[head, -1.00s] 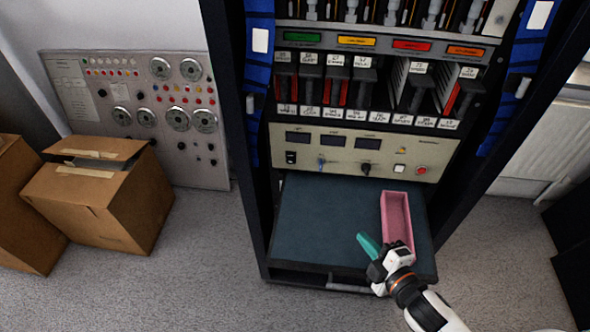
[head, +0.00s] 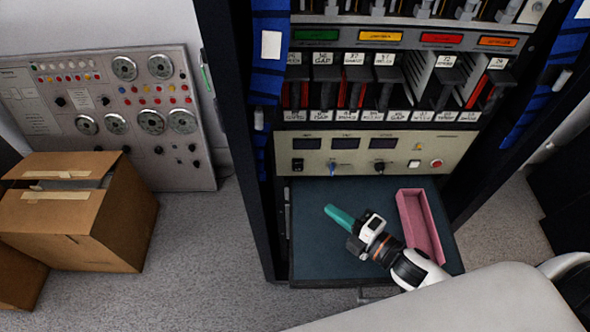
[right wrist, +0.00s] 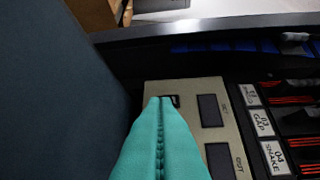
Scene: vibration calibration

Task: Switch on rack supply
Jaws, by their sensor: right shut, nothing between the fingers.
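The rack supply is a beige panel (head: 400,146) across the rack, with dark display windows, knobs, a white button and a red button (head: 437,163). A black rocker switch (head: 297,164) is at its left end; its position is too small to tell. My right gripper (head: 328,208), with green fingers, is shut and empty over the dark shelf, below and apart from the panel. In the right wrist view the closed fingertips (right wrist: 160,101) point toward the panel (right wrist: 191,92) and partly cover the switch (right wrist: 175,100). My left gripper is not in view.
A pink tray (head: 420,232) lies on the dark shelf (head: 310,255), right of my right gripper. Labelled modules (head: 350,85) fill the rack above the panel. Rack posts stand on both sides. Cardboard boxes (head: 120,220) and a grey control panel (head: 75,100) are at left.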

